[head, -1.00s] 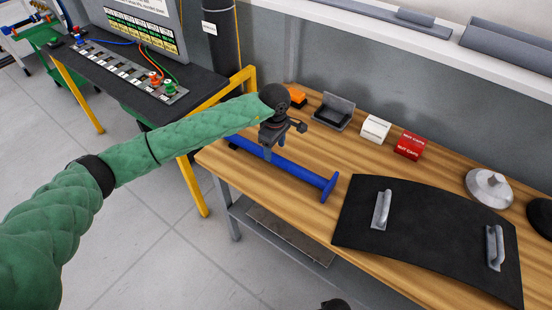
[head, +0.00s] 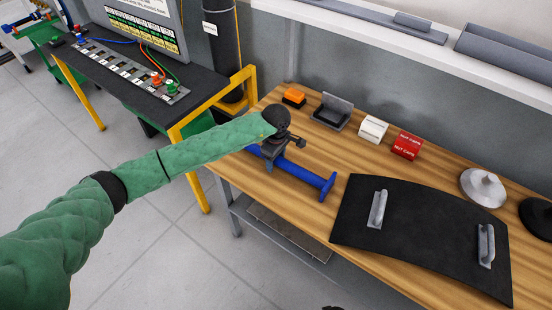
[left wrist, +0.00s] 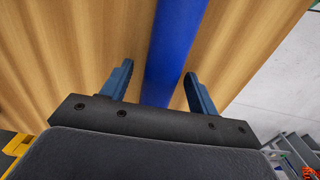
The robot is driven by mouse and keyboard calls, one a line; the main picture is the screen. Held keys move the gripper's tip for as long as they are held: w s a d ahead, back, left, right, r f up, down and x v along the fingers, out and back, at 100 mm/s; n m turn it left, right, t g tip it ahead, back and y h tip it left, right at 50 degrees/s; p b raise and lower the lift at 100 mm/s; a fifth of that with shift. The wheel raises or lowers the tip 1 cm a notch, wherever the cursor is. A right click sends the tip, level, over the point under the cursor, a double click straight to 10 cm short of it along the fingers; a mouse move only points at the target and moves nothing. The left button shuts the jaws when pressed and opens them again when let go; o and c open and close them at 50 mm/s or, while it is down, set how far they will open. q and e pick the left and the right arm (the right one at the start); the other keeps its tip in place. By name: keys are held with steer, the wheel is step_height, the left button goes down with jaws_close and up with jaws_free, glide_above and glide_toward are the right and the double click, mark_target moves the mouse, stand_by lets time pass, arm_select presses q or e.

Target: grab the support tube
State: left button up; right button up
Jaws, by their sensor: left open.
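The support tube (head: 301,172) is a blue bar with a flanged end, lying on the wooden table near its front left edge. My left gripper (head: 269,163) is over the tube, left of its flanged end, and hides part of it. In the left wrist view, the tube (left wrist: 176,45) runs between the two blue fingers of my left gripper (left wrist: 160,92), which are open with a gap on each side. I cannot tell how far down the fingers reach. My right gripper is not clearly in view.
A black curved panel with two handles (head: 420,230) lies right of the tube. Behind are an orange item (head: 294,97), a grey bin (head: 332,111), a white box (head: 373,129) and a red box (head: 407,145). A metal cone part (head: 483,187) sits at right. A yellow-framed bench (head: 190,122) stands at left.

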arm_select(q)
steer(key=shift+c, duration=0.2)
jaws_close()
steer(key=shift+w+r, duration=0.1)
steer(key=shift+r, duration=0.05)
steer(key=shift+r, duration=0.1)
